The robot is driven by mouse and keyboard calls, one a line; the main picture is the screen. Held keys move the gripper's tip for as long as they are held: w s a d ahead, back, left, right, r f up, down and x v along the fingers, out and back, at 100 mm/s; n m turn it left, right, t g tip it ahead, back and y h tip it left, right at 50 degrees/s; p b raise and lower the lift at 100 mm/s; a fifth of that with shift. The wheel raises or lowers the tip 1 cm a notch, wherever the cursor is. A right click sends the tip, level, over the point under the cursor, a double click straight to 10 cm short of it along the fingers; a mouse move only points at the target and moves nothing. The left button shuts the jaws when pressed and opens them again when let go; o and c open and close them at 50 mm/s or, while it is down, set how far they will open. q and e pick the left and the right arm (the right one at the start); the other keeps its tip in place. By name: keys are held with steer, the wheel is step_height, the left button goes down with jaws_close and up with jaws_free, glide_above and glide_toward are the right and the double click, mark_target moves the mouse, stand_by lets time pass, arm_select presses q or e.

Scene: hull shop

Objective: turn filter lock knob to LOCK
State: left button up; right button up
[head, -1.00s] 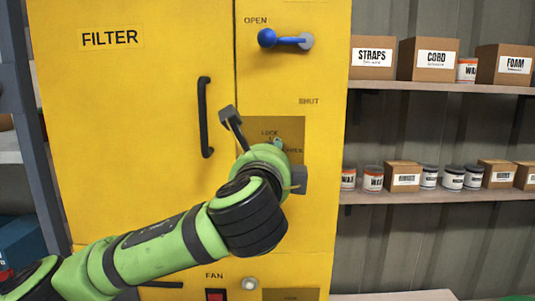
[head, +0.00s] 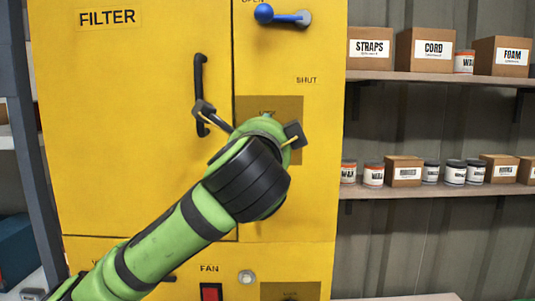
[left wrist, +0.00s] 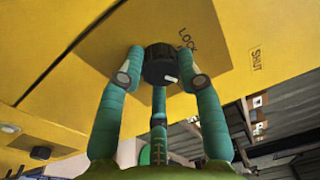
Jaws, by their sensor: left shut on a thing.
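The filter lock knob is a round black knob with a white mark (left wrist: 158,62), on a brown plate (left wrist: 215,55) of the yellow filter cabinet (head: 140,110). In the left wrist view its white mark points to the lower right, while the word LOCK (left wrist: 188,40) is printed at its upper right. My left gripper (head: 262,130) is at the plate in the head view and hides the knob there. The left wrist view shows the fingers of this gripper (left wrist: 160,72) shut on the knob, one on each side. My right gripper is not in view.
A black door handle (head: 199,90) stands close to the left of my gripper. A blue lever (head: 280,16) is above, with SHUT printed below it. A red switch (head: 211,293) marked FAN is below. Shelves with boxes and cans (head: 430,77) are at the right.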

arm_select(q)
steer(key=shift+w+d+f+n+y+b, duration=0.1)
steer(key=shift+f+n+y+b, duration=0.1)
steer(key=shift+n+b, duration=1.6)
steer(key=shift+s+a+f+n+y+b, duration=0.15)
steer(key=shift+n+b, duration=0.85)
steer(key=shift+n, duration=1.6)
steer(key=shift+w+d+f+n+y+b, duration=0.15)
steer(key=shift+n+y+b, duration=0.1)
steer(key=shift+n+b, duration=1.55)
steer(key=shift+n+p, duration=0.4)
steer(key=shift+n, duration=0.1)
steer(key=o, duration=1.2)
steer(key=shift+c, duration=0.2)
steer(key=shift+r, duration=0.15)
steer(key=shift+r, duration=0.1)
